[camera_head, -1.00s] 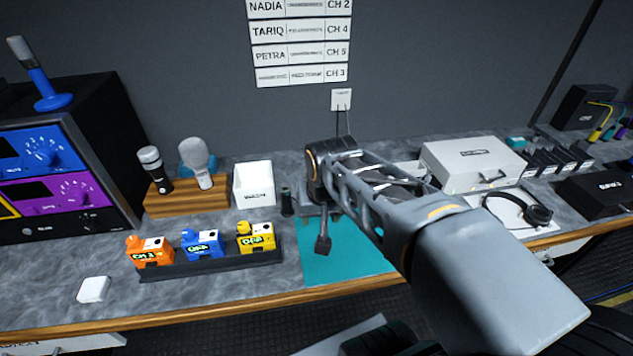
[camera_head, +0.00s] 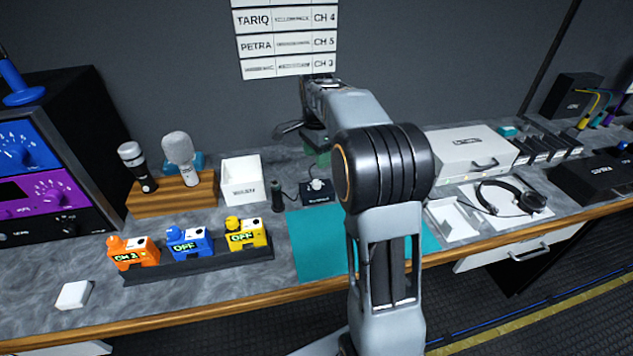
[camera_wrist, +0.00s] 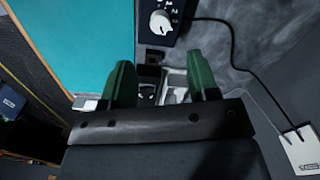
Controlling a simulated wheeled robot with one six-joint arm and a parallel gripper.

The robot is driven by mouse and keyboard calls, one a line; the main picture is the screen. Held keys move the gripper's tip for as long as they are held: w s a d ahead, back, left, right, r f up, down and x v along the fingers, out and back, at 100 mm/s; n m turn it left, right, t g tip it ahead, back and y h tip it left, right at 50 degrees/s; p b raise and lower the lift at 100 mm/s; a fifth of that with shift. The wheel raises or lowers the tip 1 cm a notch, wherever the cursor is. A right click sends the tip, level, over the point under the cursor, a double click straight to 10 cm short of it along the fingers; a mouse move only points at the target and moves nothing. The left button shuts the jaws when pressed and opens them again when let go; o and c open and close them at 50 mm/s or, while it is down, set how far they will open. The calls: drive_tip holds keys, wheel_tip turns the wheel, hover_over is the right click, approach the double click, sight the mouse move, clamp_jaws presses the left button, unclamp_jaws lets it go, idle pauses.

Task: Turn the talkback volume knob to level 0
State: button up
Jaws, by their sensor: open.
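A small dark blue box with a white knob (camera_head: 316,185) stands on the grey counter at the back edge of the teal mat; I take this as the talkback volume control. The knob also shows at the top of the wrist view (camera_wrist: 160,22), with pale marks around it. Its exact setting is too small to read. My gripper (camera_wrist: 163,75) is open, its two green fingers apart and empty. In the wrist view the knob lies beyond the fingertips, not between them. In the head view my gripper is mostly hidden by my arm, behind and above the box.
A teal mat (camera_head: 310,245) lies in front of the box. A dark cylinder (camera_head: 277,196) and a white bin (camera_head: 241,181) stand to its left. A cable runs from the box to a white wall plate (camera_wrist: 300,146). A white case (camera_head: 468,153) and headphones (camera_head: 512,197) are to the right.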

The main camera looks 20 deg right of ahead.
sight(317, 182)
wheel_tip(317, 182, down, 9)
drive_tip(key=shift+f, duration=0.2)
idle(0.4)
drive_tip(key=c, duration=0.9)
drive_tip(key=shift+c, duration=0.2)
